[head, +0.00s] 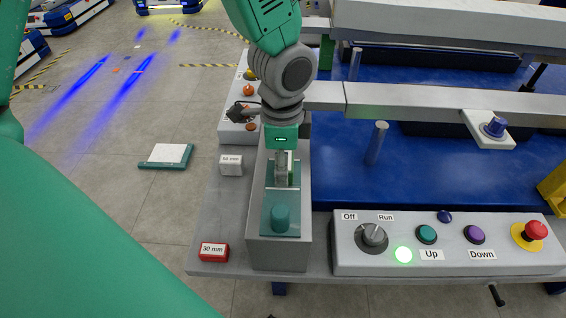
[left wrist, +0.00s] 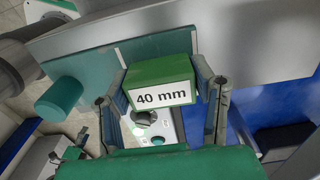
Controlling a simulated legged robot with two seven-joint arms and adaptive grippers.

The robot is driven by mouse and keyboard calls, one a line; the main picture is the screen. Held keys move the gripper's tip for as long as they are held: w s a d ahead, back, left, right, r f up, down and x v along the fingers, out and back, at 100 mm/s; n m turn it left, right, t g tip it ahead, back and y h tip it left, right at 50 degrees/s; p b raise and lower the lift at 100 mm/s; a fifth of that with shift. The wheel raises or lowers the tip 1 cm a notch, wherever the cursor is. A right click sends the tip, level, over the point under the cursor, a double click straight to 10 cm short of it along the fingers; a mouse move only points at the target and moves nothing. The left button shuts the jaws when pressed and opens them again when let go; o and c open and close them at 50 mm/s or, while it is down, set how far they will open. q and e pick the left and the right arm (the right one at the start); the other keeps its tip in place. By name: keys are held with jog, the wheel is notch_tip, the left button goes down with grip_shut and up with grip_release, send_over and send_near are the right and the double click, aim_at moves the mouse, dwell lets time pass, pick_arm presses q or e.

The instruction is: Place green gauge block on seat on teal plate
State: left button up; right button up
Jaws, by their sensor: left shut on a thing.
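My left gripper (head: 283,172) points down over the far half of the teal plate (head: 268,212). It is shut on the green gauge block, which the left wrist view shows between the two fingers (left wrist: 160,80) as a green block (left wrist: 158,72) with a white "40 mm" label. In the head view the fingers hide most of the block. The teal plate lies on a grey box and carries a teal round knob (head: 280,217) at its near end. The plate (left wrist: 92,66) is right behind the block in the left wrist view. I cannot tell whether they touch. My right gripper is not in view.
A white block (head: 231,165) and a red "30 mm" block (head: 214,252) stand left of the grey box (head: 279,257). A control panel (head: 447,262) with a knob and buttons is at right. Metal posts (head: 376,143) and a rail (head: 420,101) stand over the blue lift.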

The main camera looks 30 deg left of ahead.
pick_arm(q)
jog(key=shift+s, duration=0.1)
jog(key=o, duration=1.4)
jog(key=shift+o, duration=0.2)
jog(key=shift+a+f, duration=0.1)
jog(key=shift+a, duration=0.05)
notch_tip(320, 180, up, 12)
jog(key=p, duration=0.2)
jog(key=shift+r+p, duration=0.2)
jog(key=shift+p, duration=0.15)
